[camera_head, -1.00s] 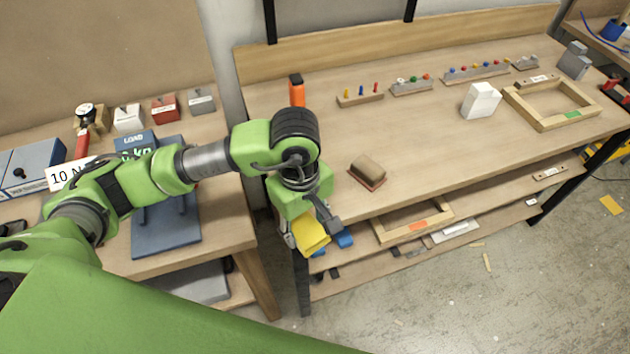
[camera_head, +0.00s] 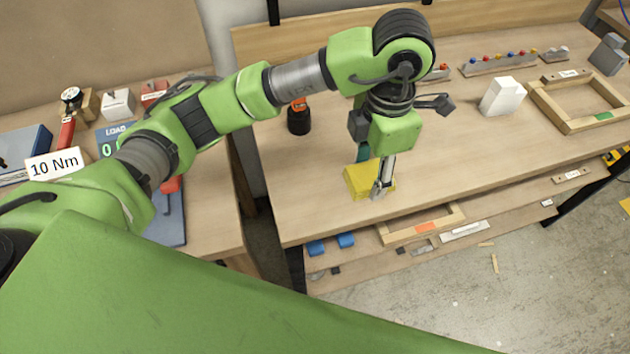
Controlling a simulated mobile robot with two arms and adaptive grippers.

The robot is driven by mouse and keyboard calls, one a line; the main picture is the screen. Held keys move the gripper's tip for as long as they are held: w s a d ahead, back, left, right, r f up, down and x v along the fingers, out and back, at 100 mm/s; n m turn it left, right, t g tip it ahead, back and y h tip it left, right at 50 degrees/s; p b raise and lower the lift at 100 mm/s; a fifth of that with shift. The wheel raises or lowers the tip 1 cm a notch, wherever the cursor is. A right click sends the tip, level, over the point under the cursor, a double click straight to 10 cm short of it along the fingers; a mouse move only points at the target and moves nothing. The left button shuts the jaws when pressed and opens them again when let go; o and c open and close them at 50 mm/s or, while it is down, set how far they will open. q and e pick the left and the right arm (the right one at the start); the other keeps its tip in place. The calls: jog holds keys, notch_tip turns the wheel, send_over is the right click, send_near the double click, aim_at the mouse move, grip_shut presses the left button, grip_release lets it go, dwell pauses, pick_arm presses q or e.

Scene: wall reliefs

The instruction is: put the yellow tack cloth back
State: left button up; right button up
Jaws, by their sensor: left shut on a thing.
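The yellow tack cloth (camera_head: 360,181) is a folded yellow piece near the front edge of the middle workbench (camera_head: 300,205). My left gripper (camera_head: 379,188) points down and is shut on its right side. I cannot tell whether the cloth touches the bench top or hangs just above it. My gripper and the cloth cover part of the bench behind them. My right gripper is not in view.
A white block (camera_head: 501,96) and a wooden frame (camera_head: 580,100) lie to the right on the bench. Blue pieces (camera_head: 345,240) lie on the lower shelf. The bench front left of the cloth is clear.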

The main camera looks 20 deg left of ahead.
pick_arm(q)
jog(key=a+f+p, duration=0.2)
jog(key=a+f, duration=0.1)
jog(key=a, duration=0.4)
jog(key=p, duration=0.1)
send_over(313, 192)
jog(key=d, duration=0.1)
notch_tip(313, 192, down, 4)
jog(key=shift+s+d, duration=0.15)
jog(key=shift+a+f, duration=0.3)
jog(key=shift+f, duration=0.2)
jog(key=f+p, duration=0.2)
jog(key=f, duration=0.1)
jog(key=shift+a, duration=0.35)
jog(key=shift+f, duration=0.35)
jog(key=shift+f, duration=0.1)
